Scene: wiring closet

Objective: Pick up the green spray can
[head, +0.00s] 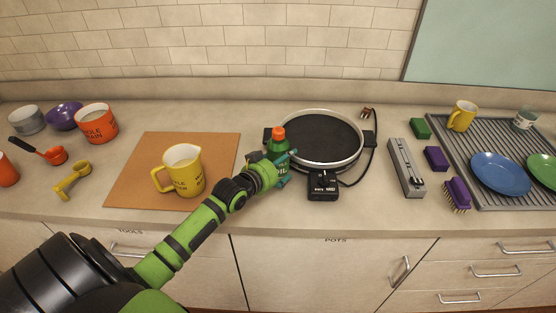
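The green spray can (278,149) with an orange cap stands upright on the counter, just left of the round black hot plate. My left gripper (288,168) reaches it from the front left. Its teal fingers lie on either side of the can's body, one toward the back and one toward the front. The wrist hides part of the can's lower left. I cannot tell whether the fingers press on the can or stand slightly apart from it. My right gripper is not in view.
The hot plate (318,138) and its black control box (323,186) are close on the right. A yellow mug (185,172) stands on a brown board (143,152) left of my forearm. A grey metal tool (405,168), brushes and a dish rack (463,160) are farther right.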

